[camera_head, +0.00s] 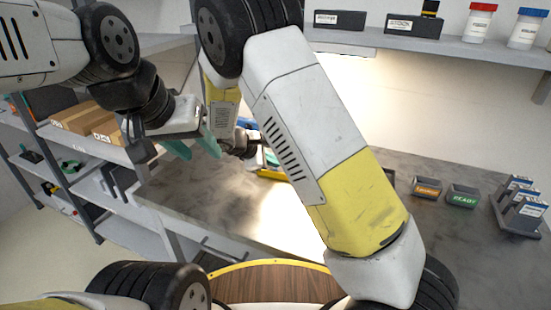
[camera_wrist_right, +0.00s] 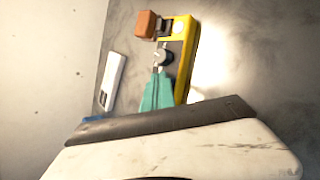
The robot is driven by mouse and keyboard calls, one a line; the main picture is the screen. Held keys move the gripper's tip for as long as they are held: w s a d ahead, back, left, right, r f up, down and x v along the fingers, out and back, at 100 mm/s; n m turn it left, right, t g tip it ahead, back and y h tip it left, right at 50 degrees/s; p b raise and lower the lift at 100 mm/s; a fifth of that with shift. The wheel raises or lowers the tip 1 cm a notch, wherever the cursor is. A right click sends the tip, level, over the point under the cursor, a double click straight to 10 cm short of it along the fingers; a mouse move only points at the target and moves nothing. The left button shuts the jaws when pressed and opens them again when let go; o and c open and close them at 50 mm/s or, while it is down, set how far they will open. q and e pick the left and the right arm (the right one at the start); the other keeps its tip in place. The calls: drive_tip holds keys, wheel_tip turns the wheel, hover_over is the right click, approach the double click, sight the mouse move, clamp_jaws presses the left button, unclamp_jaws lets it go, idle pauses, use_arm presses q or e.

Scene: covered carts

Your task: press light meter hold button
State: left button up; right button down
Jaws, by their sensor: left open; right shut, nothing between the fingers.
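A yellow device, which looks like the light meter (camera_wrist_right: 190,46), lies on the grey worktop in the right wrist view. It has a brown-orange block (camera_wrist_right: 145,24) at one end, a pale round spot and a dark round part on its face. My right gripper (camera_wrist_right: 160,75) is shut and empty, its teal fingertips over or beside the device; contact cannot be told. In the head view, my right gripper (camera_head: 270,157) is mostly hidden by my right arm, beside a yellow edge (camera_head: 271,174). My left gripper (camera_head: 193,148) is open and empty, left of the worktop's lit area.
A white slim object (camera_wrist_right: 113,80) lies left of the device. On the worktop's right stand an orange-labelled box (camera_head: 427,188), a green-labelled box (camera_head: 462,196) and a rack of small units (camera_head: 520,207). Shelves with cartons (camera_head: 80,117) stand at left.

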drive_tip(key=shift+r, duration=0.55)
drive_tip(key=shift+r, duration=2.5)
drive_tip(key=s+d+r+m+g+y, duration=0.3)
drive_tip(key=s+d+r+m+y, duration=0.2)
drive_tip(key=s+d+r+m, duration=0.55)
drive_tip(key=s+d+r+m+t+y, duration=0.1)
drive_tip(key=s+d+r+m+y, duration=0.1)
drive_tip(key=s, duration=0.6)
drive_tip(key=s+d+r+m+t+y, duration=0.2)
drive_tip(key=s+r+m, duration=0.2)
drive_tip(key=s, duration=0.5)
drive_tip(key=shift+d, duration=0.25)
drive_tip(key=shift+m, duration=0.25)
